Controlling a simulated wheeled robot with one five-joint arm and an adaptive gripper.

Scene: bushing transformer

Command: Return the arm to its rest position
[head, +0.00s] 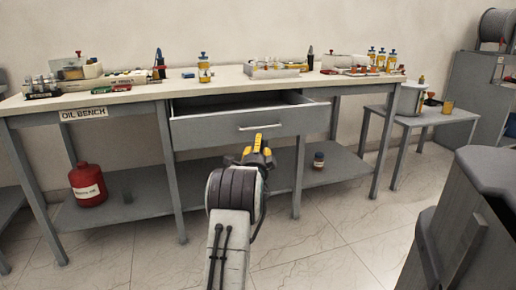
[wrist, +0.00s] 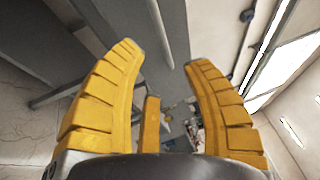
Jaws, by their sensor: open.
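My gripper (head: 258,147) is at the end of my raised arm, in front of the workbench drawer in the head view. In the wrist view its yellow fingers (wrist: 165,65) are spread apart with nothing between them. The drawer (head: 245,124) of the workbench is pulled open, and its handle (head: 262,126) shows just above my gripper. I cannot tell how far apart the gripper and handle are. The drawer's inside is mostly hidden.
The workbench (head: 222,87) holds bottles, trays and tools. A side table (head: 430,116) with a pot is at right. A dark grey cabinet-like object (head: 470,220) stands at front right. Tiled floor is clear ahead.

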